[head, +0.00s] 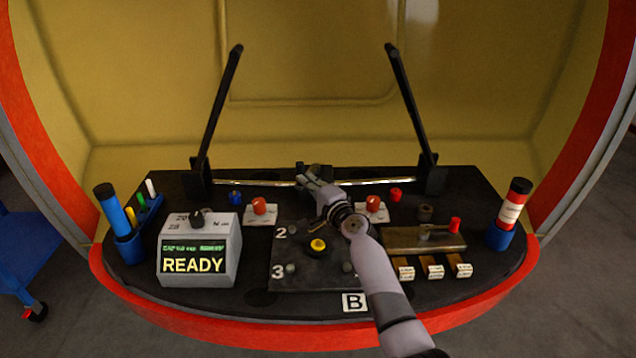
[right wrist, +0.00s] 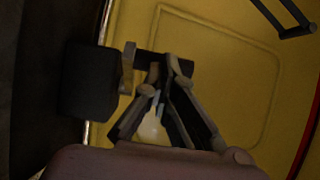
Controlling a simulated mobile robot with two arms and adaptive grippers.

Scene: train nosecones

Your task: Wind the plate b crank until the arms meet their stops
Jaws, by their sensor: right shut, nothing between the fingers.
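Plate B is the dark bench plate with the "B" label (head: 354,301). My right gripper (head: 306,178) is shut and empty close beside this block. In the right wrist view its fingers (right wrist: 168,72) come together beside a grey lever (right wrist: 128,68) on a black block (right wrist: 90,82). My left gripper is not in view.
A box reading "READY" (head: 196,262) stands at the left. A dark square plate with a yellow knob (head: 318,245) lies under my right forearm. Red knobs (head: 259,205) are near the shaft.

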